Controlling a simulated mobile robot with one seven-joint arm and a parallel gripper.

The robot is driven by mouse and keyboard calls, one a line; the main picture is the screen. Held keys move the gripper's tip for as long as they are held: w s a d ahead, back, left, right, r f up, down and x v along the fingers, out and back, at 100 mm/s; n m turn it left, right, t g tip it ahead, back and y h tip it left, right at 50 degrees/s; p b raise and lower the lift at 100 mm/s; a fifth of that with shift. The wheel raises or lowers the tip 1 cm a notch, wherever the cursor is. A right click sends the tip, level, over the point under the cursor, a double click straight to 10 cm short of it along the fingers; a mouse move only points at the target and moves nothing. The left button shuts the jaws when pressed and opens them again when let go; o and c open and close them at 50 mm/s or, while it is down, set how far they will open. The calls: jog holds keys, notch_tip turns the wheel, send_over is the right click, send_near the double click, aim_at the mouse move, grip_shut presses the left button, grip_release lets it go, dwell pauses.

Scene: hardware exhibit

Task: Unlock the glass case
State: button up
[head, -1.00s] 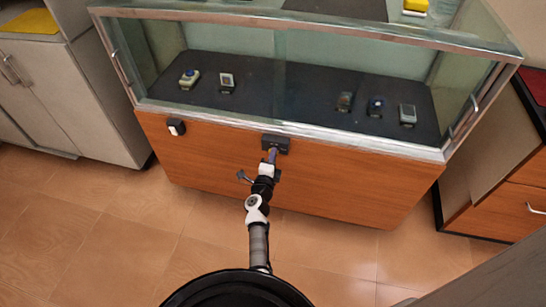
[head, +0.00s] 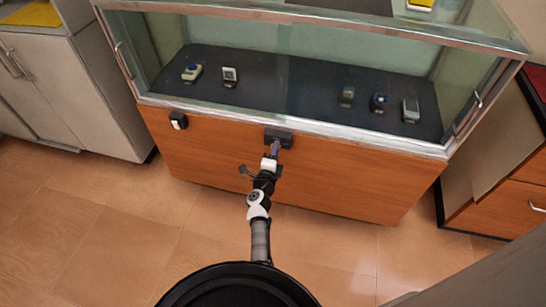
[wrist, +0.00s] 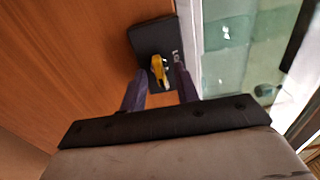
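The glass case (head: 300,128) has a metal frame, glass panes and a wood-fronted base. A black lock box (head: 278,138) sits on the base just below the frame; it also shows in the wrist view (wrist: 152,36). A small yellow key (wrist: 158,70) sticks out of the lock box in the wrist view. My gripper (wrist: 160,72) has its two purple fingers apart, one on each side of the key, and looks open. In the head view my gripper (head: 274,150) is at the front of the lock box and hides the key.
A white-and-black switch-like piece (head: 179,120) is on the case front at left. Several small devices (head: 380,102) stand on the dark shelf behind the glass. Grey cabinets (head: 95,90) stand at left and a wooden drawer unit (head: 510,200) at right. The tiled floor in front is clear.

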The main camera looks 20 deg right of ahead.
jog(key=v, duration=1.3)
jog(key=shift+s+a+p, duration=0.25)
jog(key=shift+s+p, duration=0.05)
jog(key=shift+p, duration=0.1)
